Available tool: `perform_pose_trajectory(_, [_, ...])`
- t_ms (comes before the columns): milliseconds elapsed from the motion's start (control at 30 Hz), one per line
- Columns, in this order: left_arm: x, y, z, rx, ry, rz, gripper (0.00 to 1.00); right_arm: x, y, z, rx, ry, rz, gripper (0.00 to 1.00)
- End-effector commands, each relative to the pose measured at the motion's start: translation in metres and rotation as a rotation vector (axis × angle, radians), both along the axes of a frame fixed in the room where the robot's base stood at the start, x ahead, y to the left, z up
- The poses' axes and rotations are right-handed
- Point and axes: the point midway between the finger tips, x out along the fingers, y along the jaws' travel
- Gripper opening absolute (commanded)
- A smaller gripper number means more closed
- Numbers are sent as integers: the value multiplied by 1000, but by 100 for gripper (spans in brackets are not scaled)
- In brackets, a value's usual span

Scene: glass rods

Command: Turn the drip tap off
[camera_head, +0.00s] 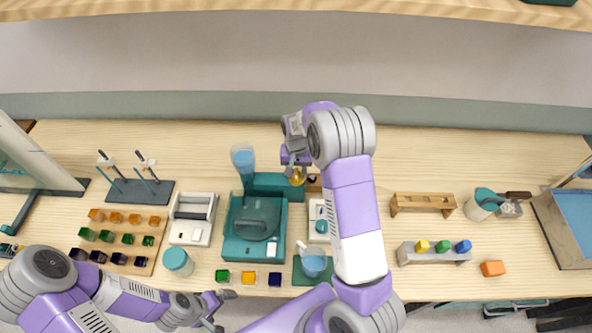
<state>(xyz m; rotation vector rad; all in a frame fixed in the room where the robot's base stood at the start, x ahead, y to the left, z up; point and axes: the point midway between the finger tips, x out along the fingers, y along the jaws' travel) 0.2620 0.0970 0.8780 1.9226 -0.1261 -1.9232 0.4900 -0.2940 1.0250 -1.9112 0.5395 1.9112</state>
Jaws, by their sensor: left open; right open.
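A teal machine (233,244) with a dark round disc (255,218) stands on the table left of centre. A blue clear vessel (243,161) rises at its back. A small yellow, brass-like piece (297,178) shows at the tip of my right gripper (296,168); I cannot tell if it is the drip tap. My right gripper is open, pointing down behind the machine's right side, and its arm hides what lies below it. I cannot tell whether the fingers touch the yellow piece. My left gripper (217,309) is open and empty at the table's front edge.
Coloured blocks (249,278) lie along the front edge, near a jar (178,261) and a blue cup (313,264). A white device (191,225) stands left of the machine. Wooden stands (423,202) and a pot (482,204) are at right. The back strip is mostly clear.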

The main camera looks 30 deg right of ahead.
Motion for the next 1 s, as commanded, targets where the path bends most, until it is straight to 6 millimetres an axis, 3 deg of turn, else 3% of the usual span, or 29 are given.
perform_pose_trajectory(333, [0,0,0,0,0,0,100,0,0,-6,1,1,-1,40])
perform_pose_trajectory(600, [0,0,0,0,0,0,100,0,0,-5,1,1,0,0])
perform_pose_trajectory(1000, [0,0,0,0,0,0,100,0,0,-5,1,-1,-40,0])
